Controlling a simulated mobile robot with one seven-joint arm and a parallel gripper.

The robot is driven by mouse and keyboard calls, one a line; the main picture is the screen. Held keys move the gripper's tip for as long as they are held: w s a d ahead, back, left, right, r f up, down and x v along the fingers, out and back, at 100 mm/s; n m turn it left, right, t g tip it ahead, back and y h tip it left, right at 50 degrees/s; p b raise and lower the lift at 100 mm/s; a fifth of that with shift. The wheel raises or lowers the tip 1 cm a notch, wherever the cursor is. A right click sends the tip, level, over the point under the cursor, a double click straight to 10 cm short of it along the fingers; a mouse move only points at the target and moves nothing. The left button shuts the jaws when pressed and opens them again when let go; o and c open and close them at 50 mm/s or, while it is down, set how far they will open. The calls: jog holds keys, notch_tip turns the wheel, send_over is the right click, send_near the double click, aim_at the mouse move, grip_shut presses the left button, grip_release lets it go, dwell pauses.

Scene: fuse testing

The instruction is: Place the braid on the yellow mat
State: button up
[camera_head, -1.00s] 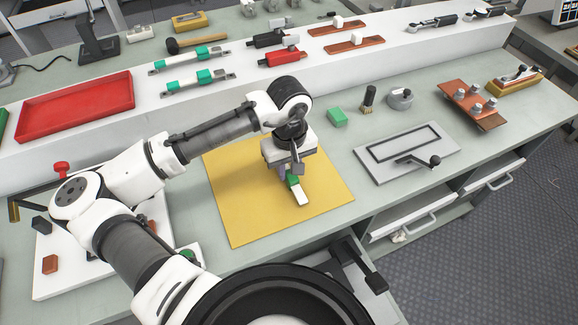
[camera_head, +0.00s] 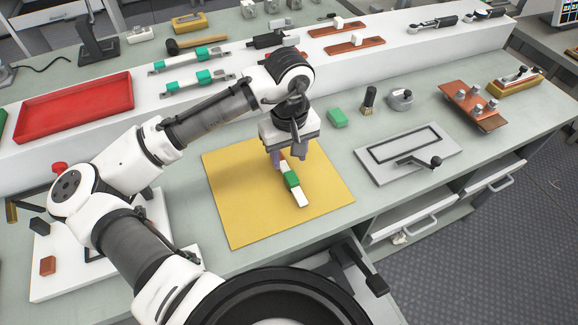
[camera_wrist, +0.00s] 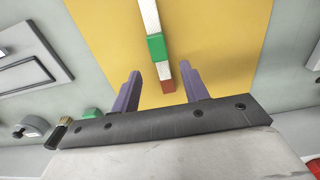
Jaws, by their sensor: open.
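The yellow mat (camera_head: 233,203) lies flat on the bench. A slim bar with white, green and reddish-brown sections, which I take to be the braid (camera_head: 292,180), lies on the mat, right of its middle. In the wrist view the braid (camera_wrist: 155,46) runs between my two purple fingers, its brown end nearest the gripper body. My gripper (camera_head: 289,159) is open and empty, above the far end of the braid, and partly hides that end in the head view. The mat (camera_wrist: 105,35) fills the middle of the wrist view.
A green block (camera_head: 337,118), a small brush (camera_head: 369,99) and a grey plate with a handle (camera_head: 385,153) sit right of the mat. A white board (camera_head: 50,272) lies left. A raised white shelf (camera_head: 350,66) with parts runs behind. Much of the mat is bare.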

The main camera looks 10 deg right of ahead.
aim_at(289, 172)
notch_tip(289, 172, up, 7)
jog(key=shift+f, duration=0.15)
dwell(0.6)
